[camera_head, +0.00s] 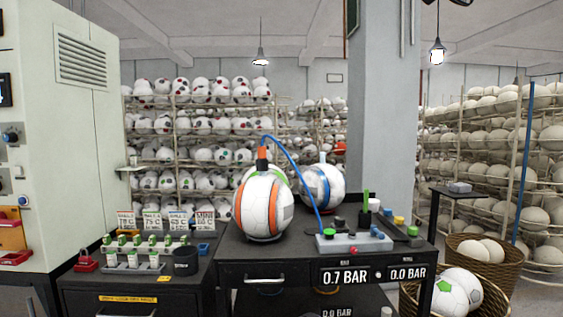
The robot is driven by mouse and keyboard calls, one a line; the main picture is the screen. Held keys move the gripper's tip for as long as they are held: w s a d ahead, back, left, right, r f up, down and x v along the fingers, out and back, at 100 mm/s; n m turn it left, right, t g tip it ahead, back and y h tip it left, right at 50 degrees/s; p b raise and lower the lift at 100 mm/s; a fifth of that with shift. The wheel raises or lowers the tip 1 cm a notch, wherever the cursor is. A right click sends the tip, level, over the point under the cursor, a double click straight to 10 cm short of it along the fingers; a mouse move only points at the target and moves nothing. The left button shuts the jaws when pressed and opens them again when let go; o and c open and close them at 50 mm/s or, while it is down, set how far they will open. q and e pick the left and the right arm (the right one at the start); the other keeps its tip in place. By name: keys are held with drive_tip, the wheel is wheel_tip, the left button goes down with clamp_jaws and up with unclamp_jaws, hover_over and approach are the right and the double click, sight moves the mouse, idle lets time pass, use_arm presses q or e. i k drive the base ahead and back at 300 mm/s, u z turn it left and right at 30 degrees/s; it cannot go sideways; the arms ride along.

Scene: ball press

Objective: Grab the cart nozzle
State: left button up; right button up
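The nozzle (262,156), with an orange body and a dark lower end, stands upright at the top of a white ball with orange panels (265,212). Its tip is hidden at the ball, so I cannot tell whether it is inserted or only touching. A blue hose (293,166) arches from the nozzle down to a grey control box (352,243) on the black cart (240,251). Neither of my grippers is in view.
A white ball with blue bands (327,186) sits behind, right of the nozzle. Small bottles and a dark cup (185,261) crowd the left bench. A grey pillar (385,110) stands behind the cart. A wicker basket (485,248) and several balls are at right.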

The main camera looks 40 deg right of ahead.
sight(262, 164)
drive_tip(key=k, duration=0.2)
drive_tip(key=z, duration=1.25)
